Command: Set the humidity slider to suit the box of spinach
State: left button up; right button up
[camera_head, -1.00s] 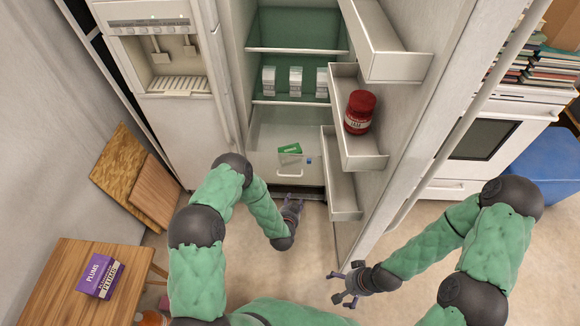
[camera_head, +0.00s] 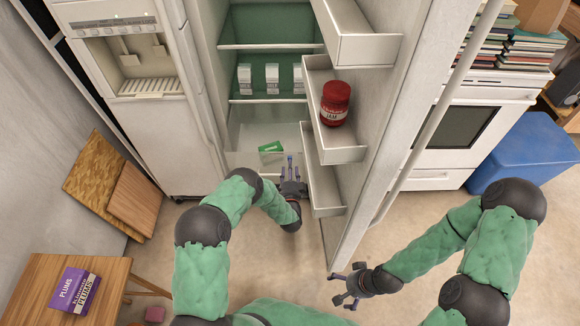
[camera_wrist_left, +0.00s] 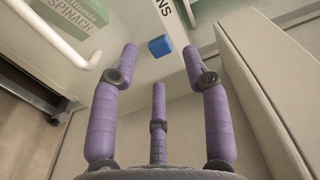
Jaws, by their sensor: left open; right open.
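The box of spinach (camera_head: 270,147) is green and white and lies in the clear drawer at the bottom of the open fridge. Its SPINACH label (camera_wrist_left: 78,12) shows in the left wrist view, behind the drawer front. The humidity slider's small blue knob (camera_wrist_left: 160,46) sits at the drawer's right side, beside a white strip lettered "NS", the rest cut off. My left gripper (camera_head: 292,178) is open at the drawer's front right. In the wrist view its purple fingers (camera_wrist_left: 160,66) spread on either side of the knob, with no clear contact. My right gripper (camera_head: 350,285) is open and empty above the floor.
The fridge door (camera_head: 385,120) stands open on the right, its bins holding a red jam jar (camera_head: 335,103); the lowest bin (camera_head: 325,190) is close beside my left gripper. The white drawer handle (camera_wrist_left: 55,38) is left of the fingers. A table (camera_head: 35,285) holds a plums box (camera_head: 75,290).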

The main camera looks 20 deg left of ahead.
pick_arm(q)
jog(key=b+x, duration=0.1)
jog(key=x, duration=0.2)
jog(key=shift+w, duration=0.1)
grip_shut()
grip_release()
jog(key=v, duration=1.2)
